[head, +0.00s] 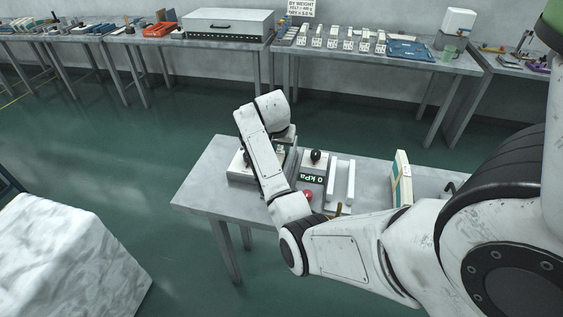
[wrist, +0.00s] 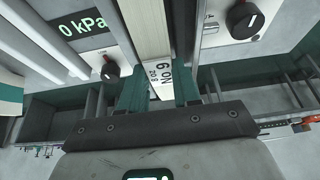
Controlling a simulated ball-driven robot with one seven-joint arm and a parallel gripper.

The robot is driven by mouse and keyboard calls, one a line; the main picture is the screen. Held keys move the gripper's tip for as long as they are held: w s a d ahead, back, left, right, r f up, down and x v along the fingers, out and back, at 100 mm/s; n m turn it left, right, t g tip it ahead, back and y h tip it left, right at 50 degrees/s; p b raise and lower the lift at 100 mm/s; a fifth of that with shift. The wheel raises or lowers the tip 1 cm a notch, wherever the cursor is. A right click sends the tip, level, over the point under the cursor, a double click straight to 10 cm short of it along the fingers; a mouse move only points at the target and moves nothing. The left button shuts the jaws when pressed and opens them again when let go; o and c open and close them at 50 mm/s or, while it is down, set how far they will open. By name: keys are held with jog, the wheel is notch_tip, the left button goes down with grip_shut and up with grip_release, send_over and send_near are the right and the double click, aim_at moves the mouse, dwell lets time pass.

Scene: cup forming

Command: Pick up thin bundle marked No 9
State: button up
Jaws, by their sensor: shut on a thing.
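In the wrist view the thin bundle (wrist: 147,28) is a pale, narrow bar with a white label reading "No 9" at its near end. My gripper (wrist: 160,88) has its green-lined fingers on either side of the label end and is shut on the bundle. The far end of the bundle runs out of the top of the view.
A display reading "0 kPa" (wrist: 82,24) with a black knob stands left of the bundle. A second panel knob (wrist: 245,18) is to the right.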

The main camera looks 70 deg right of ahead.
grip_shut()
jog(key=shift+r, duration=0.1)
dwell(0.8)
